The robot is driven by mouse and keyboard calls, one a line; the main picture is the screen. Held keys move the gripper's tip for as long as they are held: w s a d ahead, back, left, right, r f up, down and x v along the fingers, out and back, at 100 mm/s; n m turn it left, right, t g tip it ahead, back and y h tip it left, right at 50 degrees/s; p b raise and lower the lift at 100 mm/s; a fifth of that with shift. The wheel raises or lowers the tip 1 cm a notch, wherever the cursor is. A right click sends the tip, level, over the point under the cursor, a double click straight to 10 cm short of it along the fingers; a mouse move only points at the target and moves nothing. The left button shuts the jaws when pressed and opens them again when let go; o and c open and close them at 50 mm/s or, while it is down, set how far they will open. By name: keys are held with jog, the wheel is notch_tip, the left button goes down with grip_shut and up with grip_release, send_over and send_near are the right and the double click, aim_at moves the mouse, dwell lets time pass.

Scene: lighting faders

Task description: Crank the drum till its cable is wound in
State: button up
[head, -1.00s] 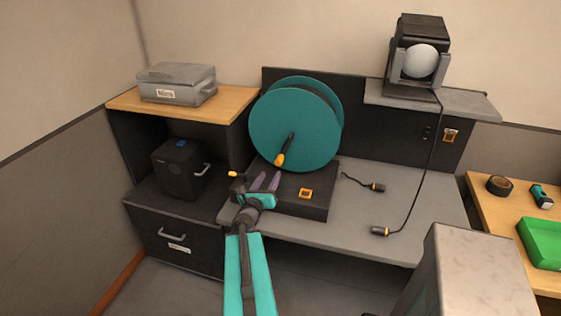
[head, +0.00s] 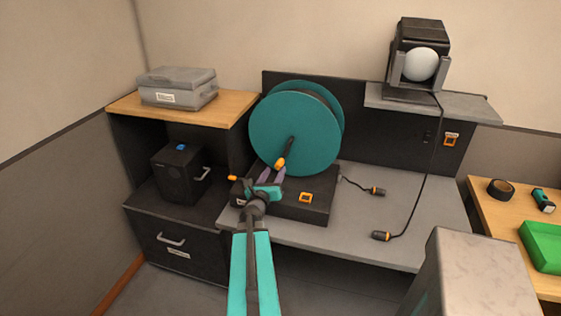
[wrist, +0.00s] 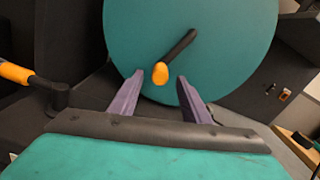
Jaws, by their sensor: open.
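The teal drum (head: 295,135) stands upright on a dark base (head: 318,203) on the grey bench. Its crank is a dark arm with an orange knob (head: 280,164), pointing down and slightly left. My gripper (head: 271,174) is open and empty, just below the knob in the head view. In the wrist view the orange knob (wrist: 160,73) shows beyond and between the two purple fingertips, apart from both. A short cable (head: 353,182) with a dark and orange plug (head: 377,191) lies on the bench right of the base.
A lever with an orange grip (wrist: 16,73) stands close left of my gripper. A lamp (head: 420,62) sits on the right shelf, its cord hanging to another plug (head: 381,236). A grey case (head: 177,88) and black box (head: 178,172) are at left.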

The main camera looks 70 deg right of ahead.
aim_at(278, 166)
jog(key=shift+w+d+p, duration=0.2)
jog(key=shift+d+p, duration=0.9)
jog(key=shift+d, duration=2.15)
jog(key=shift+c, duration=0.4)
grip_shut()
